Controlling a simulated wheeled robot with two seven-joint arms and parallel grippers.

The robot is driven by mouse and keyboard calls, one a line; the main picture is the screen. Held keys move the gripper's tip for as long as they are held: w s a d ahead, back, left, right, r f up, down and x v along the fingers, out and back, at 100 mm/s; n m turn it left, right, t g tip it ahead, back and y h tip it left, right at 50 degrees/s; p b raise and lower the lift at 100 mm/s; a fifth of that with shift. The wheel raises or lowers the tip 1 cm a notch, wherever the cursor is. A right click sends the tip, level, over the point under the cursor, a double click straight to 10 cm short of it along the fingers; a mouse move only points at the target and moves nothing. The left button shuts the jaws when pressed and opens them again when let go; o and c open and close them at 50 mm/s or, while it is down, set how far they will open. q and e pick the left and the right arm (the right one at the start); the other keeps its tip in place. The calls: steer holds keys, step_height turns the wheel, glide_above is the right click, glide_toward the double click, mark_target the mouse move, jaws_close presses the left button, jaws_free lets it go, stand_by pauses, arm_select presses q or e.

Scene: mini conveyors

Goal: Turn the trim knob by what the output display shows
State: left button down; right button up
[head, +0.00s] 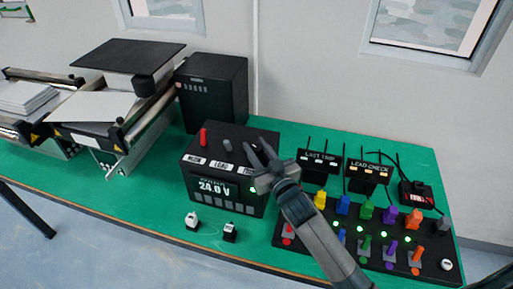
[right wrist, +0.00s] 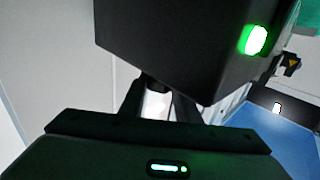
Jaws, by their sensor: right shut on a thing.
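The black supply box (head: 236,160) stands on the green bench. Its output display (head: 213,187) reads 24.0 V. A red knob (head: 204,137) and a grey knob (head: 227,145) stand on its top, with white labels along the front edge. My right gripper (head: 262,154) is at the right end of the box top, shut on what seems to be the trim knob, which it mostly hides. In the right wrist view a pale piece (right wrist: 157,102) shows between the fingers, close to the dark box (right wrist: 185,45). My left gripper is not in view.
A black panel (head: 400,250) with coloured switches and green lights lies at right, under my right arm. LAST TRIP (head: 320,158) and LEAD CHECK (head: 369,170) boxes stand behind it. Mini conveyors (head: 110,115) stand at left.

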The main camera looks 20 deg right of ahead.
steer(key=shift+r, duration=0.1)
steer(key=o, duration=1)
steer(key=shift+o, duration=0.2)
steer(key=shift+s+d+b, duration=0.15)
steer(key=shift+s+b, duration=0.15)
steer(key=shift+s, duration=0.45)
steer(key=s+d+b, duration=0.2)
steer(key=s+b, duration=0.3)
steer(key=s, duration=1)
steer(key=shift+s, duration=0.35)
steer(key=shift+s+d, duration=0.1)
